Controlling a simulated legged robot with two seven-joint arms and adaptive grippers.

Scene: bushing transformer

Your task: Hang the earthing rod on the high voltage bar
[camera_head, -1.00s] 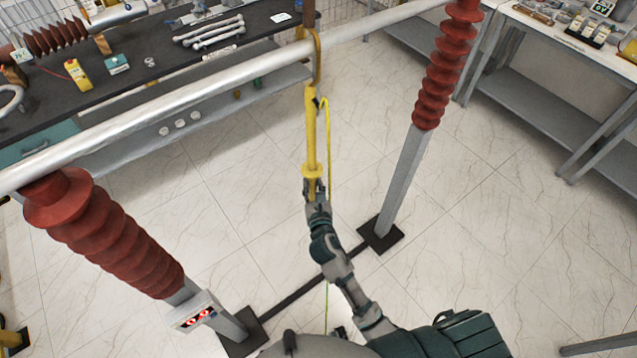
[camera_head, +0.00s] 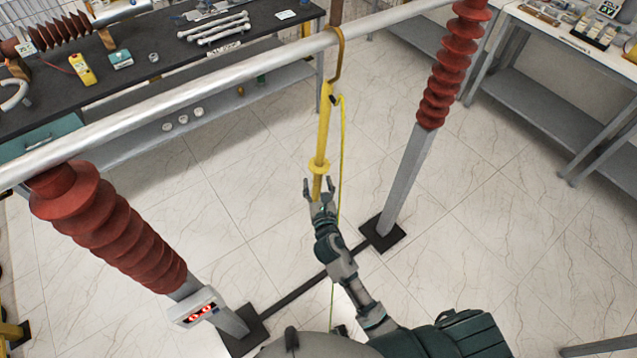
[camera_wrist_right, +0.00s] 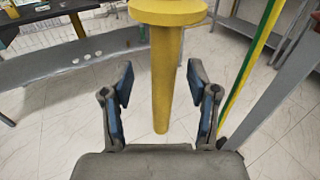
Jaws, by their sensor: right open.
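The yellow earthing rod (camera_head: 322,140) hangs below the high voltage bar (camera_head: 215,82), its brown hook (camera_head: 340,58) looped over the bar. A yellow-green cable (camera_head: 341,150) runs down beside the rod. My right gripper (camera_head: 319,186) is open at the rod's lower end. In the right wrist view the rod's handle (camera_wrist_right: 161,80) hangs between the spread fingers of the right gripper (camera_wrist_right: 162,100), with a gap visible on both sides. My left gripper is not in view.
Red ribbed insulators on grey posts carry the bar, one at left (camera_head: 105,225) and one at right (camera_head: 450,65). A dark workbench (camera_head: 140,75) with tools stands at back left. A grey table (camera_head: 560,110) stands at right. The tiled floor between is clear.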

